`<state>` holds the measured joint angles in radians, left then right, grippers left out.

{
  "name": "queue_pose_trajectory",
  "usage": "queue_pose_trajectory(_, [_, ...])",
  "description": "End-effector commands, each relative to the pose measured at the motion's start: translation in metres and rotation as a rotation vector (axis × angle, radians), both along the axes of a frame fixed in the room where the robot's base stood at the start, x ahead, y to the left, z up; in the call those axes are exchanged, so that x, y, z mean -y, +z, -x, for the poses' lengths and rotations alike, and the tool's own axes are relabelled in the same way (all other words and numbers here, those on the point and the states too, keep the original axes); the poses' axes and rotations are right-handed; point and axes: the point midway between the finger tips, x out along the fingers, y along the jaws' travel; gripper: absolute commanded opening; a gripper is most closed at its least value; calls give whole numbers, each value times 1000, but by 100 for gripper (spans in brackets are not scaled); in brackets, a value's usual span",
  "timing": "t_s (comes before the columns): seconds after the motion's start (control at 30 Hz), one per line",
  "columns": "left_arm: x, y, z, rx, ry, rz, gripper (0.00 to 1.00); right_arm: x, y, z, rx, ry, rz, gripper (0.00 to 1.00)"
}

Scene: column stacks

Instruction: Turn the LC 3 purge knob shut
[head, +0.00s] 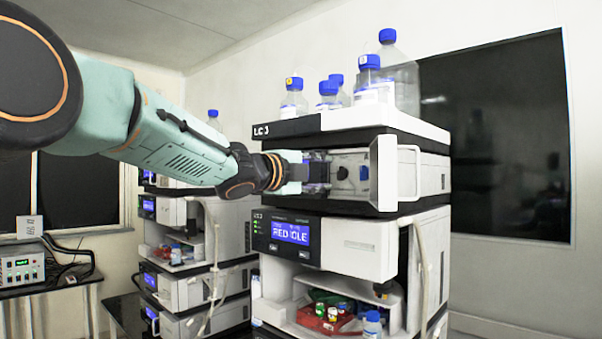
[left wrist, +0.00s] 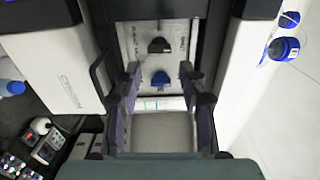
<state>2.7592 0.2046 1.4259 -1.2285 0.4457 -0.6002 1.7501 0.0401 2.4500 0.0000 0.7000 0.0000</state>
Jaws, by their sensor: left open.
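The LC 3 unit (head: 262,131) has an open front bay. Inside are a blue knob (head: 363,173) and a dark knob (head: 342,173); the left wrist view also shows the blue knob (left wrist: 159,84) and the black knob (left wrist: 160,45) on a metal plate. Which is the purge knob I cannot tell. My left gripper (head: 322,172) reaches in from the left at the bay's front. In the left wrist view its open purple fingers (left wrist: 160,70) stand either side of the blue knob, with nothing between them. Contact is not visible. My right gripper is not in view.
A white panel (head: 384,171) stands out at the bay's right side. Bottles with blue caps (head: 397,75) stand on top. A module with a blue display (head: 290,232) is below. Another instrument stack (head: 170,210) stands behind at left, and tubing (head: 424,260) hangs at right.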

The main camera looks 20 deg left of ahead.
Motion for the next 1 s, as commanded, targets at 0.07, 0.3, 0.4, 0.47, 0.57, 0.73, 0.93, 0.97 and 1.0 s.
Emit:
queue_pose_trajectory(0.07, [-5, 1, 14, 1, 0, 4, 42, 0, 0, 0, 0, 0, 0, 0])
queue_pose_trajectory(0.3, [-17, 1, 47, 1, 0, 4, 42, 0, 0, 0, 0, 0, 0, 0])
queue_pose_trajectory(0.4, [-20, 1, 56, 2, 0, 2, 42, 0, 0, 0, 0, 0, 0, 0])
queue_pose_trajectory(0.47, [-21, 0, 60, 1, -1, 1, 42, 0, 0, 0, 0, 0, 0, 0])
queue_pose_trajectory(0.57, [-22, 0, 63, 2, -1, -2, 42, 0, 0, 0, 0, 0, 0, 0])
queue_pose_trajectory(0.73, [-22, 0, 63, 1, -1, -2, 42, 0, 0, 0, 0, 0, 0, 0])
queue_pose_trajectory(0.93, [-22, 0, 63, 1, 0, -2, 42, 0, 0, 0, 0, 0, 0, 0])
queue_pose_trajectory(0.97, [-22, 0, 63, 1, 0, -2, 42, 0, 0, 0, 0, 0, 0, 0])
queue_pose_trajectory(1.0, [-22, 0, 63, 0, 0, -1, 42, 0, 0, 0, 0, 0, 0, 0])
